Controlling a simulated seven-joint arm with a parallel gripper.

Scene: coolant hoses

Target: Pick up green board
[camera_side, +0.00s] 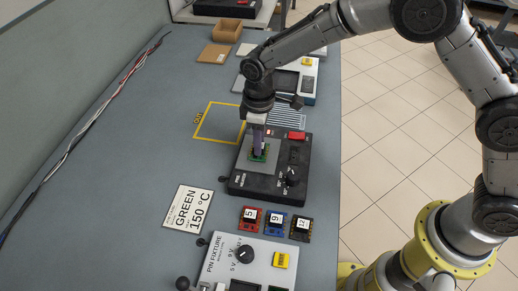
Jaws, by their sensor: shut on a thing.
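The green board (253,154) is a small green square on the grey plate of a black device (259,186). My gripper (258,150) points straight down over the plate, with its fingertips at the green board. It is shut on the green board. The fingers hide part of the board, and I cannot tell whether the board touches the plate.
Red (250,219), blue (274,223) and black (301,228) boards lie in front. A white card (188,209) reads GREEN 150 °C. A pin fixture (245,262) stands nearest. A yellow outlined square (213,138) is bare. Cables (75,140) lie at left.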

